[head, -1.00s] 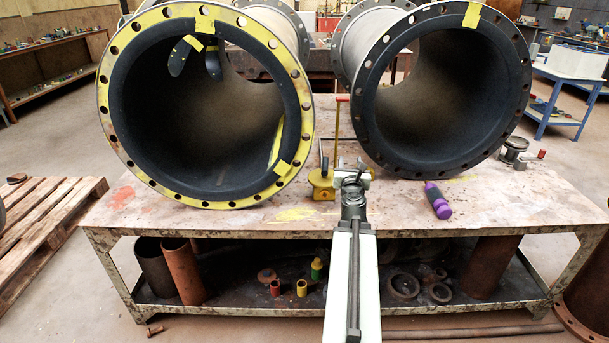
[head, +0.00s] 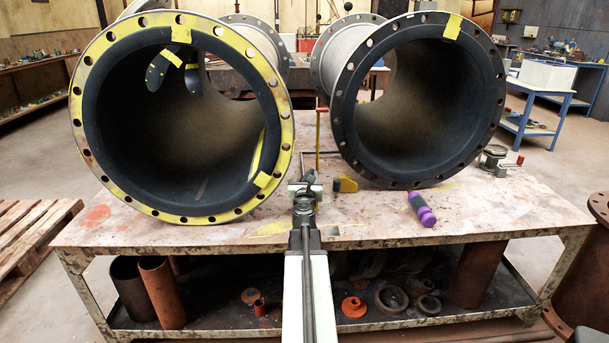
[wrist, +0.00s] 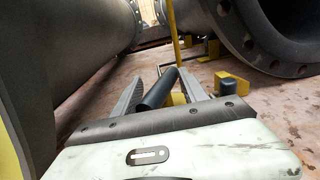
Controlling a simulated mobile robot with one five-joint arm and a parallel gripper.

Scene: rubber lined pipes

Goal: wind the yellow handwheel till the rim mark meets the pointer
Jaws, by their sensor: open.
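In the head view a thin yellow post (head: 318,145) with a red top stands on the bench between the two big pipes. A yellow block (head: 345,184) shows at its foot, just right of my gripper (head: 305,188). The yellow handwheel is not clearly seen; my gripper covers much of that spot. In the wrist view my gripper (wrist: 160,85) is open, and a dark cylinder (wrist: 158,91) lies between its fingers, with a yellow part (wrist: 176,99) behind it. I cannot tell whether the fingers touch the cylinder. The rim mark and the pointer cannot be made out.
The yellow-flanged pipe (head: 188,214) stands close on the left and the dark-flanged pipe (head: 340,120) on the right. A purple-handled tool (head: 422,210) lies on the bench (head: 480,215) to the right. A red-handled fitting (head: 494,158) sits at the far right.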

